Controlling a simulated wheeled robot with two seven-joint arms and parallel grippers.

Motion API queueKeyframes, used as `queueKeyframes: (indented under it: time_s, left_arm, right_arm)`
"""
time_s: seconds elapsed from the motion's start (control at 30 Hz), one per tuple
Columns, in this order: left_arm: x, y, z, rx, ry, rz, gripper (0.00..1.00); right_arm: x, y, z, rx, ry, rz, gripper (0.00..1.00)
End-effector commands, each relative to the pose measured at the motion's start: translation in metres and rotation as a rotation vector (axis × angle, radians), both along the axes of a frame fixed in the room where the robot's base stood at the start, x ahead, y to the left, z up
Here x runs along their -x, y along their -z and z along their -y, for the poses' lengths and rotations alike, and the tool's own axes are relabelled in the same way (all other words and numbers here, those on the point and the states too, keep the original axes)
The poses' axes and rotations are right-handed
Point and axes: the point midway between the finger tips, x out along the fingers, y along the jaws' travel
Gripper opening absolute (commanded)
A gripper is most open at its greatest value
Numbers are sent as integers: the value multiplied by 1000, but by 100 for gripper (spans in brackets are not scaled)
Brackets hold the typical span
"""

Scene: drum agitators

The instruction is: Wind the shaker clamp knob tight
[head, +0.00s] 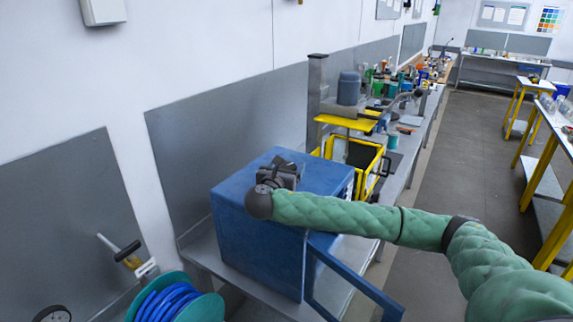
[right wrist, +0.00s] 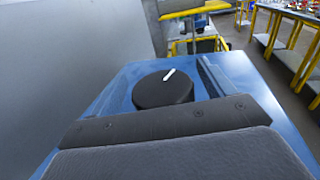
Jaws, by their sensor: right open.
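The shaker is a large blue box (head: 262,236) on the bench, with an open blue door frame (head: 352,284) at its front. Its clamp knob (right wrist: 163,92), a round black dial with a white pointer line, stands on the blue top in the right wrist view. The pointer slants up to the right. In the head view I cannot clearly tell the knob from my dark right gripper (head: 285,172), which is over the box top. My right gripper is open; the knob shows beyond its dark grey edge in the wrist view, with nothing seen held. My left gripper is out of view.
A yellow-framed stand (head: 352,150) is just behind the box. A teal reel of blue cable (head: 176,302) is at the lower left. Grey panels line the wall at left. The aisle floor (head: 440,160) at right is clear.

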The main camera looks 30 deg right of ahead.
Motion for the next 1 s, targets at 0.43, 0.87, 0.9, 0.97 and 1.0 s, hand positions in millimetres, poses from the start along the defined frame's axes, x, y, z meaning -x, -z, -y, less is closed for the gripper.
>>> queueKeyframes:
  time_s: [0.43, 0.87, 0.9, 0.97, 1.0]
  left_arm:
    - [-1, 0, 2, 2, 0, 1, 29]
    - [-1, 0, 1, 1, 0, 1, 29]
    - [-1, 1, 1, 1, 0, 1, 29]
    - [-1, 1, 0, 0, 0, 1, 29]
    - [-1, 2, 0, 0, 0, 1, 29]
  right_arm:
    - [-10, 0, 10, -1, -1, 0, 81]
    - [-10, 0, 10, -1, -5, 0, 37]
    - [-9, 1, 10, -1, -9, 0, 37]
    - [-10, 1, 10, -1, -21, 0, 37]
    - [-10, 1, 10, -1, -31, 0, 37]
